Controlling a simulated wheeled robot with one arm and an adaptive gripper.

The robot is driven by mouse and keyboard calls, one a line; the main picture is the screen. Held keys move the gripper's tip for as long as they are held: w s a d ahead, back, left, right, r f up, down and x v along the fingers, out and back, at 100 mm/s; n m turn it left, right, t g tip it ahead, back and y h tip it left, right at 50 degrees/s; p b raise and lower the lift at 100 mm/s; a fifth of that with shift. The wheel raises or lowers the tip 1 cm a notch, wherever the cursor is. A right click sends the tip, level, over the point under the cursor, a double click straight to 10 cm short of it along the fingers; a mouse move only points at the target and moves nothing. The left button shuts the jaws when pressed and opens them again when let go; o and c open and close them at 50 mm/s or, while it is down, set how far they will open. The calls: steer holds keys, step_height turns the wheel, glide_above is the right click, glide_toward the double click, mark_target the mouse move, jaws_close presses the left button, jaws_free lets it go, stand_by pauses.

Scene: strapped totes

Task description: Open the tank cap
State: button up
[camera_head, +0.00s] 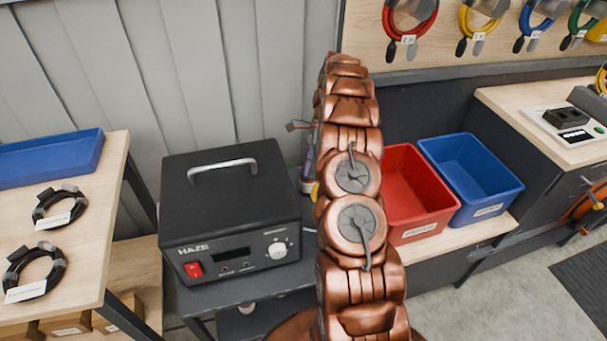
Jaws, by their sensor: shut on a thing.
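The tank cap cannot be made out in the head view. A black haze machine (228,210) marked HAZE stands on a dark table left of my arm. It has a silver carry handle on top, a red switch, a small display and a pale knob on its front. My copper-coloured arm rises through the middle of the picture and covers the area right of the machine. My gripper does not show; the arm hides what lies behind it. A bottle (307,182) shows partly between the machine and my arm; its top cannot be told clearly.
A red bin (415,190) and a blue bin (470,175) stand right of my arm. On the left, a wooden table (90,235) holds a blue tray (50,158) and coiled black cables (60,205). Coloured cables hang on the back board. Grey floor shows at lower right.

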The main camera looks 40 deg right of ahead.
steer(key=w+d+p, duration=0.1)
steer(key=p, duration=0.1)
steer(key=d+p, duration=0.1)
steer(key=d, duration=0.1)
steer(key=shift+w+r+p, duration=0.1)
steer(key=shift+w+p, duration=0.25)
steer(key=shift+w, duration=0.05)
steer(key=shift+w+d+r+p, duration=0.1)
steer(key=shift+r+p, duration=0.05)
steer(key=shift+p, duration=0.3)
